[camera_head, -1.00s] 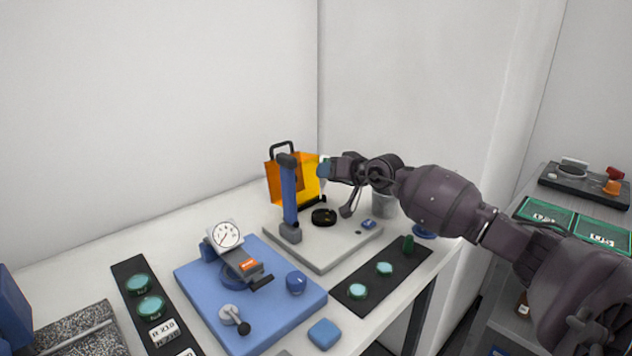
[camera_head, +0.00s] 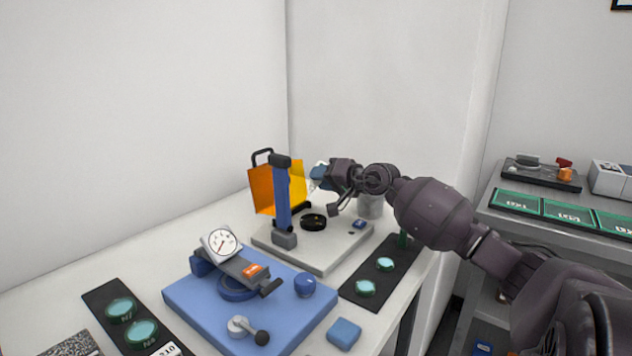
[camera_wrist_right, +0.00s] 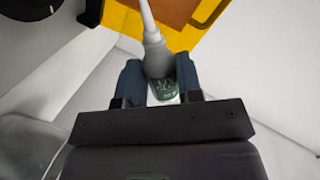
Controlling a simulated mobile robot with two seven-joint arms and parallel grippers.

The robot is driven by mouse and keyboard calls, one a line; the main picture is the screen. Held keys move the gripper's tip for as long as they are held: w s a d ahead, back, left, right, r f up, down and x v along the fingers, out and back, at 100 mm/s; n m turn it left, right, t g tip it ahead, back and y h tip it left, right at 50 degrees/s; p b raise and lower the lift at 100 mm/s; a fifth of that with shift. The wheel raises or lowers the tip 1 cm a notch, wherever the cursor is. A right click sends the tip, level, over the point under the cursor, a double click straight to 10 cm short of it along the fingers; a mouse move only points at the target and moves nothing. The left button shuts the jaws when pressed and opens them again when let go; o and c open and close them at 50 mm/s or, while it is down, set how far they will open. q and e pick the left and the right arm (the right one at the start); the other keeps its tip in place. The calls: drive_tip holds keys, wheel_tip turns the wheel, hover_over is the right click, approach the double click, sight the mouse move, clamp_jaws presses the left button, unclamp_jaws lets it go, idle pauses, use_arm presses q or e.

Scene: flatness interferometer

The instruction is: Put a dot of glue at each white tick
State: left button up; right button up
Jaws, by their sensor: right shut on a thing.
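My right gripper (camera_head: 320,172) is shut on a glue bottle, raised above the back of the grey base plate and right of the amber shield. In the right wrist view, the bottle (camera_wrist_right: 160,65) has a pale tapered nozzle and a green label, and sits between the blue fingertips (camera_wrist_right: 160,85). The nozzle points towards the amber shield (camera_wrist_right: 180,15). A black round holder (camera_head: 313,222) sits on the grey base plate (camera_head: 325,262), below and left of the gripper. White ticks are too small to make out. My left gripper is out of view.
A blue post (camera_head: 282,200) stands beside the amber shield (camera_head: 262,190). A grey cup (camera_head: 370,207) is behind my right forearm. A blue plate (camera_head: 200,300) carries a dial gauge (camera_head: 221,243). Black strips with green discs (camera_head: 385,264) lie on both sides.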

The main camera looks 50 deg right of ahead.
drive_tip(key=shift+f+b, duration=0.35)
drive_tip(key=shift+f, duration=1.35)
drive_tip(key=shift+f+b, duration=0.35)
drive_tip(key=shift+f, duration=0.25)
drive_tip(key=shift+f+b, duration=0.5)
drive_tip(key=shift+b, duration=0.05)
idle(1.2)
